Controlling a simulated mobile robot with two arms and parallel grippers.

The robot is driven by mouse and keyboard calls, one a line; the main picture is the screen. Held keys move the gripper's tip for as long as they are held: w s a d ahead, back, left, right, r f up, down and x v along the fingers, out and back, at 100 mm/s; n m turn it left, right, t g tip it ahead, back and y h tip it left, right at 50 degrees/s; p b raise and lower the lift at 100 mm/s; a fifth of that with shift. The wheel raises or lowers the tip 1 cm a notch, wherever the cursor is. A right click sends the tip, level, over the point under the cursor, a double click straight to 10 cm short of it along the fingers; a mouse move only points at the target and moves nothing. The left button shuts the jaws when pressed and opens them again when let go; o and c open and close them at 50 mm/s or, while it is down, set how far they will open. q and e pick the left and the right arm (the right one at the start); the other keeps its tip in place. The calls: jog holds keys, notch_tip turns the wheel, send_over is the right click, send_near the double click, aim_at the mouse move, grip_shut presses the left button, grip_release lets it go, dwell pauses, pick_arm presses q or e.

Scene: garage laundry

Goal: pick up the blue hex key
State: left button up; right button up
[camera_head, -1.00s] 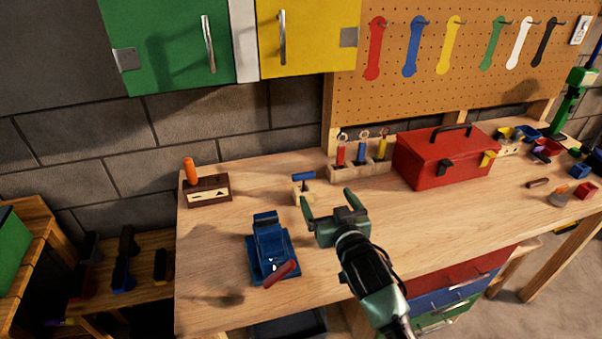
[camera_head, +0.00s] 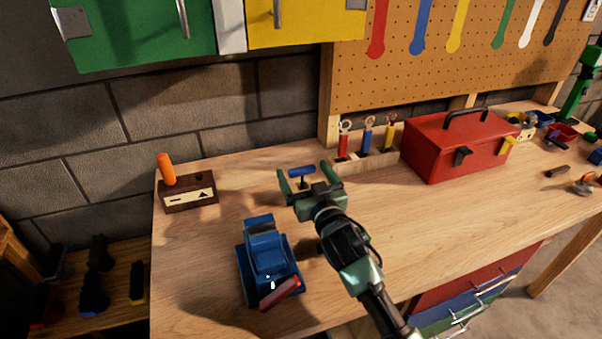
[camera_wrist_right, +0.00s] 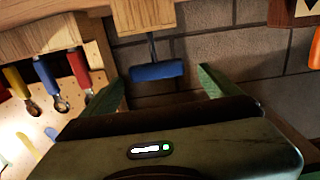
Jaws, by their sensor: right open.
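The blue hex key (camera_head: 301,171) has a T-shaped blue handle on a thin dark shaft. It also shows in the right wrist view (camera_wrist_right: 157,72), where its shaft runs into a small wooden block (camera_wrist_right: 143,15). In the head view my gripper mostly hides that block. My right gripper (camera_head: 302,178) is open and empty, with one finger to each side of the handle. In the right wrist view the handle lies between the open fingertips (camera_wrist_right: 161,80), and I see no contact. My left gripper is not in view.
A wooden rack (camera_head: 372,162) of red, blue and yellow tools and a red toolbox (camera_head: 455,145) stand to the right. A blue vise-like tool (camera_head: 266,255) is in front on the left. A brown block (camera_head: 190,199) with an orange handle stands further left. Bare workbench (camera_head: 440,220) lies right.

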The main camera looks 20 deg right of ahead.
jog(key=shift+w+r, duration=0.15)
jog(key=shift+w, duration=0.3)
jog(key=w, duration=0.3)
jog(key=w+p, duration=0.1)
jog(key=shift+w+f, duration=0.3)
jog(key=shift+w, duration=0.05)
jog(key=c, duration=1.4)
jog(key=shift+c, duration=0.2)
notch_tip(320, 180, up, 26)
jog(key=p, duration=0.5)
jog(key=shift+p, duration=0.4)
jog(key=shift+f, duration=0.15)
